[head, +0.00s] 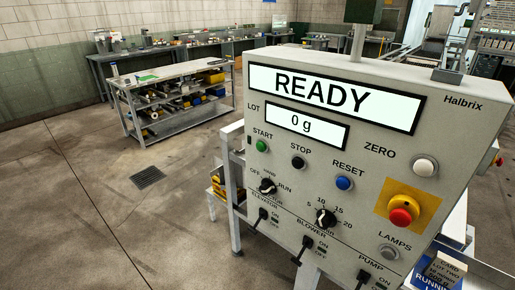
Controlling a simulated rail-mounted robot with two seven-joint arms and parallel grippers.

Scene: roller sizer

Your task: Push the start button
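The start button (262,146) is a green round button under the word START, at the upper left of the grey control panel (440,125) in the head view. It is uncovered and nothing touches it. The panel's upper display (335,95) reads READY and the lower display (306,125) reads 0 g. Neither of my grippers shows in the head view.
Beside the start button are a black stop button (298,163) and a blue reset button (344,183). A white zero button (424,166), a red emergency stop (401,216), knobs and toggle switches share the panel. A workbench (168,75) stands behind; the floor at left is clear.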

